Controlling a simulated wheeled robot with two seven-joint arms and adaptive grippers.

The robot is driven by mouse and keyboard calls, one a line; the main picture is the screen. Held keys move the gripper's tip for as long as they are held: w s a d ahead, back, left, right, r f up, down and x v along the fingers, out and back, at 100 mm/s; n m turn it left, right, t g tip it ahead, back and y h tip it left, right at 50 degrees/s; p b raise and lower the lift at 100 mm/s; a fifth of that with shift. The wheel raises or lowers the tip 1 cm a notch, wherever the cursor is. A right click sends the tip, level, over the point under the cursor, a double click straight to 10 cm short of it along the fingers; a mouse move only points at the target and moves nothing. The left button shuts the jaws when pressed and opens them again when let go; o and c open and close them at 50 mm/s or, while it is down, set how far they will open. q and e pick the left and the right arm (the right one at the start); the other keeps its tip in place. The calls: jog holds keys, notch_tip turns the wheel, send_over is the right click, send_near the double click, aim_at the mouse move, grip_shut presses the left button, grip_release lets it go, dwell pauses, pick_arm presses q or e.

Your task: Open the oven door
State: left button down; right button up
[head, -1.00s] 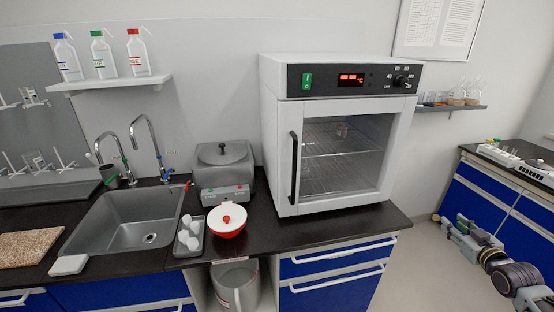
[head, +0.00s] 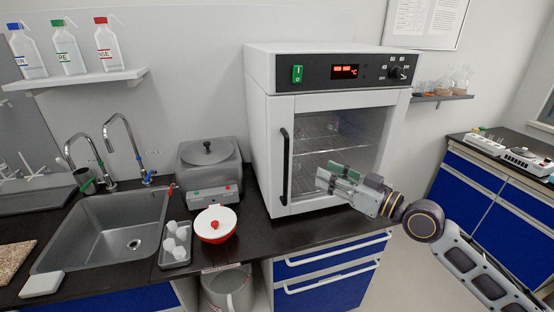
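The oven (head: 262,120) is a white box with a glass door (head: 335,130) and a dark control panel, standing on the black counter. Its door looks shut. The black vertical handle (head: 284,165) is on the door's left side. My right gripper (head: 322,175) is in front of the lower part of the glass, to the right of the handle and apart from it in the picture. Its fingers point left. I cannot tell whether they are open or shut, and I see nothing held. My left gripper is not in view.
A red and white bowl (head: 216,224), a small grey tray (head: 176,257) with white items and a grey lidded device (head: 208,168) stand left of the oven. A sink (head: 105,235) is further left. Drawers (head: 325,262) with white handles are below the oven.

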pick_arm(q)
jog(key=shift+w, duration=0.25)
pick_arm(e)
jog(key=shift+s+a+f+n+g, duration=0.15)
jog(key=shift+s+a+n+g, duration=0.25)
jog(key=shift+n+g, duration=0.15)
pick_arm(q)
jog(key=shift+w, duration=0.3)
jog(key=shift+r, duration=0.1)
pick_arm(e)
jog(key=shift+w, duration=0.1)
